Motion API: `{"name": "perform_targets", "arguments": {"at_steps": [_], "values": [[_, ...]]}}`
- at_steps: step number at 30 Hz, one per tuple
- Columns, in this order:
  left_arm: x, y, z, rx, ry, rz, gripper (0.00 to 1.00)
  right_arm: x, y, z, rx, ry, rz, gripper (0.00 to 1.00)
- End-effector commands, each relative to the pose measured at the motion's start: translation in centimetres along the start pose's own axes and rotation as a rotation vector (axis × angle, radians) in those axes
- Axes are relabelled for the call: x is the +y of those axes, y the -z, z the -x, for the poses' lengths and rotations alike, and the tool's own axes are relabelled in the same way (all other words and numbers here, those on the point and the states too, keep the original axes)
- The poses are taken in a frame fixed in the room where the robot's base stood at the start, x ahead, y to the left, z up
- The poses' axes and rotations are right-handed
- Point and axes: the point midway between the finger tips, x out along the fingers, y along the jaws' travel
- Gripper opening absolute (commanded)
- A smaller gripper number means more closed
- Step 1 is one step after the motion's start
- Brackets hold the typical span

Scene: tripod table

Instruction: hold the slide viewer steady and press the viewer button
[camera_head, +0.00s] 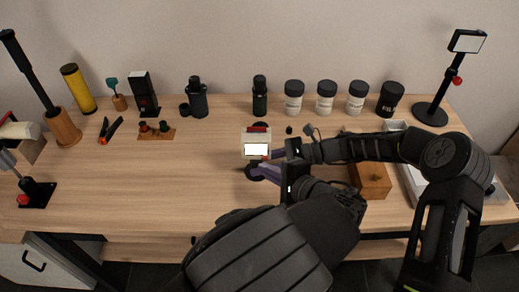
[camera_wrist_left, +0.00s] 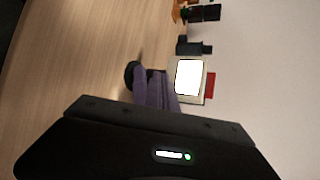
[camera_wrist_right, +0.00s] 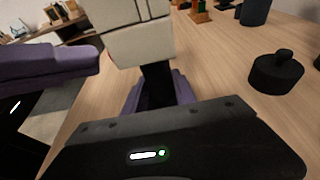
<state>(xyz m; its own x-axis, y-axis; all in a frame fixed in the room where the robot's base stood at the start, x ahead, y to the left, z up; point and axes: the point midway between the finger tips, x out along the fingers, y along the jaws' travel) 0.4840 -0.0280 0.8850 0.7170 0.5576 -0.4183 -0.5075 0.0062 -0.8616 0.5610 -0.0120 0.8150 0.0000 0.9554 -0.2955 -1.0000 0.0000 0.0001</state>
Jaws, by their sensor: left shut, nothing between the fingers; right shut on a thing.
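The slide viewer (camera_head: 250,136) stands upright in mid-table, with a lit white screen facing me, a red piece on top and a dark base. A small red spot, maybe the button, shows low on its right front. In the right wrist view my right gripper (camera_wrist_right: 158,90) is shut on the viewer's black stem, below its pale body (camera_wrist_right: 135,42). My left gripper (camera_head: 257,171) is shut and empty at the viewer's front, its purple fingers close before the base. It also shows in the left wrist view (camera_wrist_left: 152,82), below the screen (camera_wrist_left: 188,77). Whether it touches is unclear.
Several bottles and jars line the back, including a white jar (camera_head: 293,98). A wooden box (camera_head: 370,180) sits to the right, partly behind my arm. A tripod lamp (camera_head: 430,112) stands back right. The table left of the viewer is clear.

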Motion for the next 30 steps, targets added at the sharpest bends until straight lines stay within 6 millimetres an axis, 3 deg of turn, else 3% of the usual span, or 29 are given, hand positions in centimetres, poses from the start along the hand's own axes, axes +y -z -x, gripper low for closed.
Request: {"name": "perform_targets", "arguments": {"at_steps": [8,22,30], "values": [[0.2,-0.1,0.3,0.001,0.000,0.000,0.00,0.0,0.0,0.0,0.000,0.000,0.000,0.10],[2.5,-2.5,3.6,0.002,0.000,0.000,0.00,0.0,0.0,0.0,0.000,0.000,0.000,0.10],[3.0,-3.1,4.2,0.000,0.000,0.000,0.00,0.0,0.0,0.0,0.000,0.000,0.000,0.10]]}}
